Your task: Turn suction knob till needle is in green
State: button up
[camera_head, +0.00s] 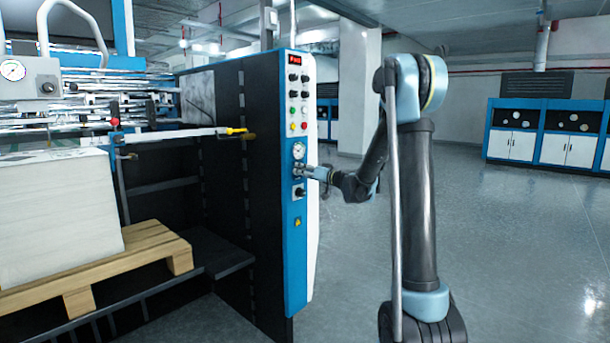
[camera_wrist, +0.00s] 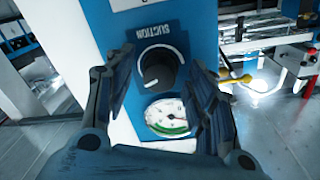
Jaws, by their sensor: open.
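The gauge also shows in the head view (camera_head: 299,151). My gripper (camera_wrist: 162,72) is open, one finger on each side of the knob; contact cannot be told. In the head view my gripper (camera_head: 308,172) is at the panel, covering the knob.
Another dark knob (camera_head: 299,191) sits lower on the machine's blue panel (camera_head: 296,250). Buttons and a red display (camera_head: 294,59) are higher up. A yellow-ended lever (camera_head: 236,131) projects left of the panel. A wooden pallet (camera_head: 130,260) carries a paper stack. The floor at right is clear.

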jog(key=shift+w+a, duration=0.1)
jog(key=c, duration=1.1)
